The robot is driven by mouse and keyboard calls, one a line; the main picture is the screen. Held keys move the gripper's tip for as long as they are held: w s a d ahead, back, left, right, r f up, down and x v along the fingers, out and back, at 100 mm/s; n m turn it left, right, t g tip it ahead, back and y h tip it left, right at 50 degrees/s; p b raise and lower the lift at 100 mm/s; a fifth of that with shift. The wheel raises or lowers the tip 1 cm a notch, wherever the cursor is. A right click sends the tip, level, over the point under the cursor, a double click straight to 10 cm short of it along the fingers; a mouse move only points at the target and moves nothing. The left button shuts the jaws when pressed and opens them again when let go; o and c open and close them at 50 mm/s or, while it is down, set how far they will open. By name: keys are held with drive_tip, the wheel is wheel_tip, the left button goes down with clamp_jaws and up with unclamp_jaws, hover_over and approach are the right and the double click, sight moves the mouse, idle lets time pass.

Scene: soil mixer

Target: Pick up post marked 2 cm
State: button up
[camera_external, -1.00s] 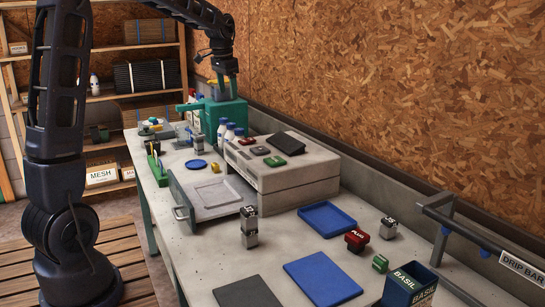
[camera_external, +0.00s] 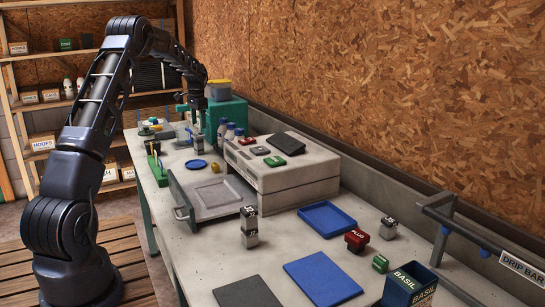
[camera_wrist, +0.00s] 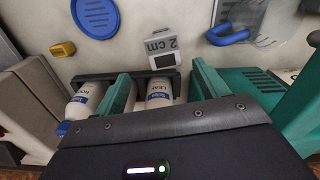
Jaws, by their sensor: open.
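The post marked 2 cm (camera_wrist: 162,48) is a small grey block with a dark square on its end. In the wrist view it lies just beyond my fingertips, roughly midway between them. In the external view the grey post (camera_external: 198,145) stands on the bench beside the teal machine, below my gripper (camera_external: 197,120). In the wrist view my gripper (camera_wrist: 160,82) is open, its teal fingers apart with no post between the tips.
The teal machine (camera_external: 228,115) stands close on the right, and white bottles (camera_wrist: 160,92) show near the fingers. A blue dish (camera_external: 196,164) and a yellow block (camera_external: 215,168) lie nearby. A grey box (camera_external: 290,175) and an open drawer (camera_external: 182,213) are nearer the camera.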

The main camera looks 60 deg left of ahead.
sight(199, 143)
drive_tip(key=shift+s+a+f, duration=0.1)
drive_tip(key=shift+a+f, duration=0.15)
drive_tip(key=shift+f, duration=0.25)
wheel_tip(199, 143, down, 10)
drive_tip(key=shift+s+f, duration=0.1)
drive_tip(key=shift+s, duration=0.05)
drive_tip(key=shift+c, duration=0.2)
drive_tip(key=c, duration=1.1)
